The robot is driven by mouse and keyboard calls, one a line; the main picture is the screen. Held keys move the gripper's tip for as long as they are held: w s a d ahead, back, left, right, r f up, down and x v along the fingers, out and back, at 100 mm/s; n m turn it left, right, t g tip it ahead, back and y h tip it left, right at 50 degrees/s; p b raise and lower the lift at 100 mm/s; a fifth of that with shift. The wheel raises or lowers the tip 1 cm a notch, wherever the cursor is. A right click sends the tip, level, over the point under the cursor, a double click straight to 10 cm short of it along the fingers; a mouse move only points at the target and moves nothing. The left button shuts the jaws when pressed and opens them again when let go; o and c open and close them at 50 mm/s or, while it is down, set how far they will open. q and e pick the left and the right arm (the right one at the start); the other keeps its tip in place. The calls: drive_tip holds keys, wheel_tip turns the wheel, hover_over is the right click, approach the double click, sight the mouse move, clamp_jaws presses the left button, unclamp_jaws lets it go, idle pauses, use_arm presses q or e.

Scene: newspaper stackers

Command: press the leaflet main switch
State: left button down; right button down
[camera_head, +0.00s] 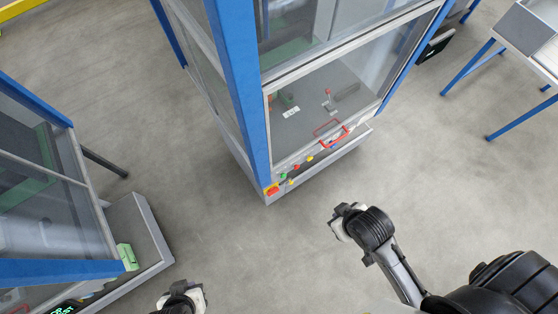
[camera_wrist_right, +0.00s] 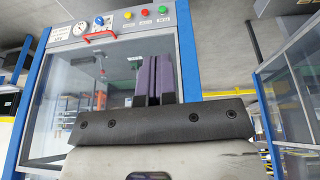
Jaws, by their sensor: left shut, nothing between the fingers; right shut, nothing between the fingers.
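A red and yellow switch (camera_head: 272,190) sits at the near left corner of the middle machine's front panel in the head view. No label on it can be read, so I cannot tell for certain that it is the leaflet main switch. My right gripper (camera_head: 342,222) is to the right of this corner, apart from the panel. In the right wrist view its fingers (camera_wrist_right: 154,80) are shut and empty, with the panel's buttons beyond them. My left gripper (camera_head: 184,297) is at the bottom edge, below and left of the switch, shut and empty, partly cut off.
Green, yellow and red buttons (camera_head: 296,168) and a red handle (camera_head: 336,139) line the middle machine's panel. Its blue post (camera_head: 240,90) rises beside the switch. Another machine with a grey ledge (camera_head: 140,235) stands at left. The floor (camera_head: 255,250) between is clear.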

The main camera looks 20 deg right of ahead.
drive_tip(key=w+a+f+t+b, duration=0.1)
drive_tip(key=w+f+b, duration=0.6)
drive_tip(key=f+b, duration=0.9)
drive_tip(key=w+a+f+t+b, duration=0.1)
drive_tip(key=w+f+b, duration=0.6)
drive_tip(key=f+b, duration=1)
drive_tip(key=w+a+f+t+y+b, duration=0.1)
drive_tip(key=w+f+t+b, duration=0.2)
drive_tip(key=w+f+b, duration=0.5)
wheel_tip(320, 180, down, 13)
drive_tip(key=b, duration=0.9)
drive_tip(key=shift+a+r, duration=0.15)
drive_tip(key=shift+w, duration=0.1)
drive_tip(key=b, duration=0.8)
approach(277, 188)
drive_tip(key=x, duration=0.6)
drive_tip(key=shift+w+f, duration=0.1)
drive_tip(key=shift+f, duration=0.1)
